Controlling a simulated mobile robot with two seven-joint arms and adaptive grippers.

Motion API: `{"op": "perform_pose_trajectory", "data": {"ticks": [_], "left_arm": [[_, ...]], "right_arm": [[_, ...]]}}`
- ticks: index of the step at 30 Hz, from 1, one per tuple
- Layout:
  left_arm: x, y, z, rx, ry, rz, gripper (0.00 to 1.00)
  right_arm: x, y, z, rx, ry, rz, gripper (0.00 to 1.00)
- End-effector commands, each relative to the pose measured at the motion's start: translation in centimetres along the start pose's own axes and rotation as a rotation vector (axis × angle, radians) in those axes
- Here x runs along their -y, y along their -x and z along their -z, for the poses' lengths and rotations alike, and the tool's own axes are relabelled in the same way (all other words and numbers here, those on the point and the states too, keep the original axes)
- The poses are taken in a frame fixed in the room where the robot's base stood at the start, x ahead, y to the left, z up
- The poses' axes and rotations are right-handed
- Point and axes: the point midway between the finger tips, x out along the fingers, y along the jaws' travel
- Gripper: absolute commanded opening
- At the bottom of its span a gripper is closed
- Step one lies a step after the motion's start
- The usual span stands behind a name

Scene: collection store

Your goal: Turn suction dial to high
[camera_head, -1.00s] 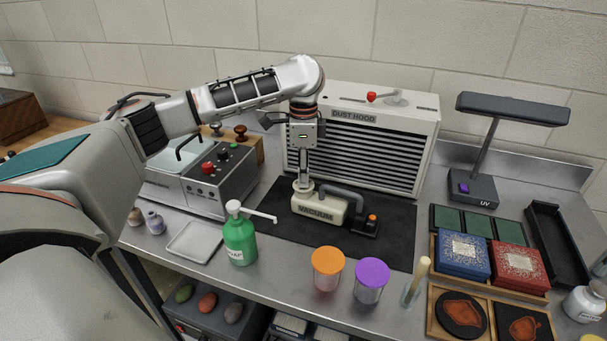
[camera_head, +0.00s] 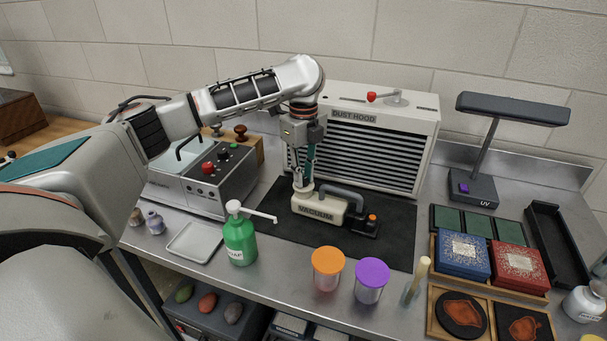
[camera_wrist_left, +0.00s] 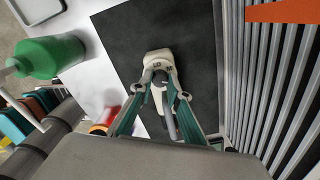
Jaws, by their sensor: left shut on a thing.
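The cream vacuum (camera_head: 318,210) with a dark grey handle lies on the black mat (camera_head: 385,238) in front of the dust hood. My left gripper (camera_head: 303,186) points down onto the vacuum's left end, its fingers shut on the suction dial. In the left wrist view the fingertips (camera_wrist_left: 160,85) close at the vacuum's cream end (camera_wrist_left: 157,58), where small dark marks show. The dial itself is mostly hidden between the fingers, so its setting cannot be read. My right gripper is in neither view.
The dust hood (camera_head: 425,120) stands close behind the gripper. A green soap bottle (camera_head: 240,242) stands at the front left, with its spout towards the vacuum. Orange-lidded (camera_head: 328,262) and purple-lidded (camera_head: 372,272) jars stand in front of the mat. A control box (camera_head: 215,185) is at left.

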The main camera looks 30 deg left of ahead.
Motion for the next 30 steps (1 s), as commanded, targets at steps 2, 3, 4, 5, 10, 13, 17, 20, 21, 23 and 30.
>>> {"op": "perform_pose_trajectory", "data": {"ticks": [2, 3, 4, 5, 10, 13, 17, 20, 21, 23, 30], "left_arm": [[-0.02, -0.1, 0.12, -0.002, -0.029, -0.002, 0.0], [-0.02, -0.1, 0.12, -0.002, -0.041, -0.002, 0.0], [-0.03, -0.1, 0.12, -0.002, -0.049, -0.002, 0.0], [-0.02, -0.1, 0.12, -0.002, -0.056, -0.002, 0.0], [-0.02, -0.1, 0.13, -0.002, -0.079, -0.002, 0.0], [-0.02, -0.1, 0.13, -0.002, -0.082, -0.002, 0.0], [-0.02, -0.1, 0.13, -0.002, -0.082, -0.002, 0.0], [-0.02, -0.1, 0.13, -0.002, -0.082, -0.002, 0.0], [-0.02, -0.1, 0.13, -0.002, -0.082, -0.002, 0.0], [-0.02, -0.11, 0.13, -0.002, -0.081, -0.002, 0.27], [-0.01, -0.05, 0.07, -0.001, -0.08, -0.001, 0.34]], "right_arm": [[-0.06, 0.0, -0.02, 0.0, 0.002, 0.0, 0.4], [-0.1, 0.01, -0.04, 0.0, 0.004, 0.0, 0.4], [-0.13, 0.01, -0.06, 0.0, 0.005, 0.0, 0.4], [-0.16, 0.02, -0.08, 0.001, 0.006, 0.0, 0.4], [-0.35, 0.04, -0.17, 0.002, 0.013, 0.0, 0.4], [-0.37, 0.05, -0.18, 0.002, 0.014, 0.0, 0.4], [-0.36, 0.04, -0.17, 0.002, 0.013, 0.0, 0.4], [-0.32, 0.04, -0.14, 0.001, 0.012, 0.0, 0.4], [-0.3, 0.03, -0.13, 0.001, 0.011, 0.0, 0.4], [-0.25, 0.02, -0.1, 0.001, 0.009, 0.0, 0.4], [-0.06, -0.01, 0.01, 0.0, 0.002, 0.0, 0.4]]}}
